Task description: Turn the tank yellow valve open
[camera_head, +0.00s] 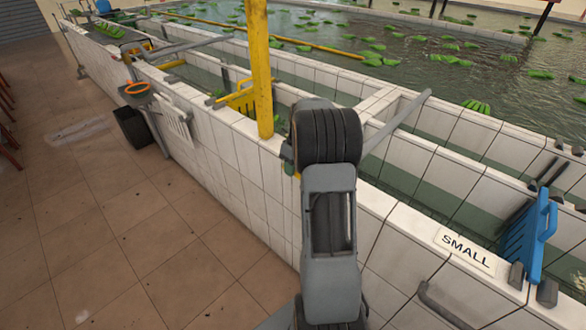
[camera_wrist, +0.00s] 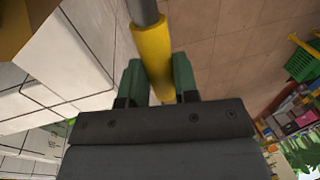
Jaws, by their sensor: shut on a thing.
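The yellow valve handle (camera_wrist: 152,48) shows in the wrist view as a yellow sleeve on a grey rod, running up from between my fingers. My gripper (camera_wrist: 158,78) has its two green fingers on either side of the sleeve, shut on it near its lower end. In the head view my arm covers the gripper and most of the handle. The valve body and how far it is turned cannot be made out.
A white tiled tank wall (camera_head: 225,135) runs along my arm, with a yellow post (camera_head: 262,70) close left. A blue gate (camera_head: 530,238) and a SMALL sign (camera_head: 464,248) are at the right. A black bucket (camera_head: 134,128) stands left; the tiled floor (camera_head: 130,230) is mostly clear.

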